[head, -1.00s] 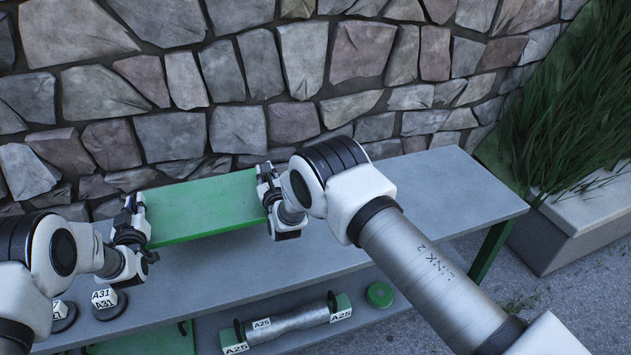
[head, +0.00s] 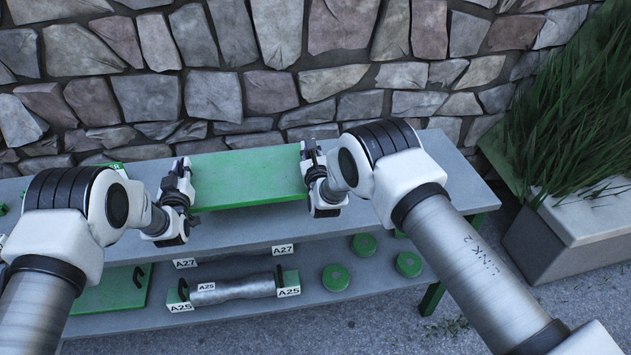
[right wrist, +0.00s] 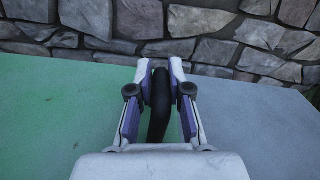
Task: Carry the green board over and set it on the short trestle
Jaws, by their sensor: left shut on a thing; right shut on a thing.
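The green board (head: 245,178) is a flat slab with a grip at each end, above the long grey bench top. My left gripper (head: 180,197) is shut at its left end; the grip there is hidden by the fingers. My right gripper (head: 314,180) is shut at its right end. In the right wrist view, my right gripper (right wrist: 160,85) closes on a black handle (right wrist: 159,115) at the edge of the board (right wrist: 50,120). The board looks about level. I cannot tell whether it touches the bench top. I cannot make out a short trestle for certain.
The grey bench (head: 430,190) has free room right of the board. Its lower shelf holds a grey roll with green ends (head: 235,289), green discs (head: 336,277) and another green board (head: 112,293). A stone wall (head: 330,90) stands behind; a grass planter (head: 575,225) is at the right.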

